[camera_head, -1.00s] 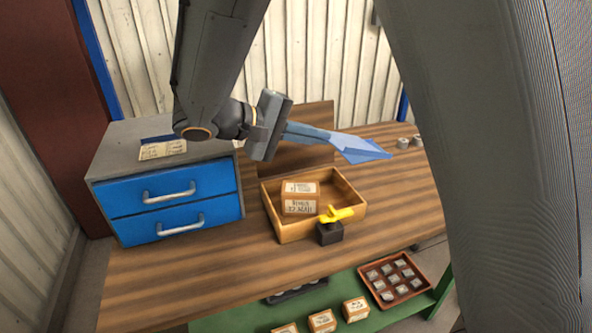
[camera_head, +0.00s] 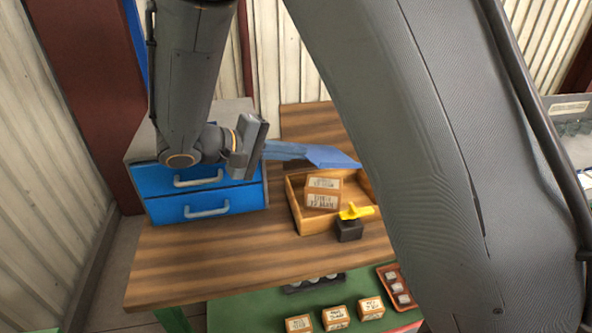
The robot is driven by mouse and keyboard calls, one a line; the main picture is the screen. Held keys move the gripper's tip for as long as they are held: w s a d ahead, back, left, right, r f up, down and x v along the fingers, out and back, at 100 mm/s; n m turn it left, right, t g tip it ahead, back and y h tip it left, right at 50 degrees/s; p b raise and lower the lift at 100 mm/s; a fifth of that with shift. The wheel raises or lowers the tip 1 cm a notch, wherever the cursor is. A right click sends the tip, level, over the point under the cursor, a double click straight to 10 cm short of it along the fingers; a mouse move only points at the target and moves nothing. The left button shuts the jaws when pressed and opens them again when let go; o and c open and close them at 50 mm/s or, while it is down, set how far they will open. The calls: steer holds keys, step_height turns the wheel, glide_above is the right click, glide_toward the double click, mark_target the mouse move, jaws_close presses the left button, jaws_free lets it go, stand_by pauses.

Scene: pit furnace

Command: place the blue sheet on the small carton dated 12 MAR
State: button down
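My gripper (camera_head: 300,152) is shut on the blue sheet (camera_head: 332,157), which sticks out to the right from the fingertips. The sheet is in the air above the back of an open wooden tray (camera_head: 299,212); my arm hides what lies to its right. A small brown carton (camera_head: 323,191) with white labels stands in the tray, below and in front of the sheet, apart from it. Three more small labelled cartons stand on the green lower shelf: left (camera_head: 298,323), middle (camera_head: 335,317) and right (camera_head: 370,307). The printed dates are too small to read surely.
A black block with a yellow handle (camera_head: 357,211) stands at the tray's front. A blue two-drawer cabinet (camera_head: 205,192) stands left on the wooden table (camera_head: 190,262). A red tray (camera_head: 398,288) and a dark tray (camera_head: 314,284) lie on the lower shelf. The table's front left is clear.

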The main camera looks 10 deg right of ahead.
step_height(320, 180, down, 5)
steer(key=shift+a+p, duration=0.1)
steer(key=shift+p, duration=0.45)
steer(key=shift+f+b, duration=0.45)
steer(key=shift+f, duration=0.1)
steer(key=c, duration=2)
jaws_free()
steer(key=shift+c, duration=0.2)
steer(key=shift+r, duration=0.1)
